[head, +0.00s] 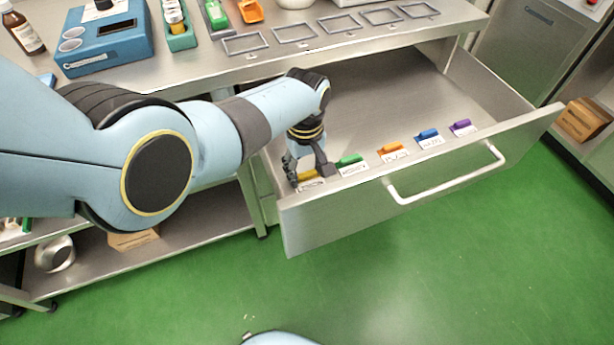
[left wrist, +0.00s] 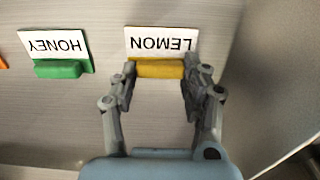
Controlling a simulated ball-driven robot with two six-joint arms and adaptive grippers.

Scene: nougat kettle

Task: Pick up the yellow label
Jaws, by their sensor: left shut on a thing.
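The yellow label (left wrist: 160,69) has a yellow grip bar and a white card reading LEMON, upside down in the left wrist view. It lies in the open drawer near its left front corner, and its yellow bar also shows in the head view (head: 307,175). My left gripper (left wrist: 158,76) reaches down into the drawer, with its fingers shut on the two ends of the yellow bar; it also shows in the head view (head: 309,176). The label appears to be at the drawer floor; I cannot tell whether it is lifted. My right gripper is not in view.
A green HONEY label (left wrist: 58,69) lies beside the yellow one. Orange (head: 391,149), blue (head: 428,134) and purple (head: 462,126) labels continue along the drawer front (head: 330,218). The drawer's left wall is close to my gripper. The drawer's rear is clear.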

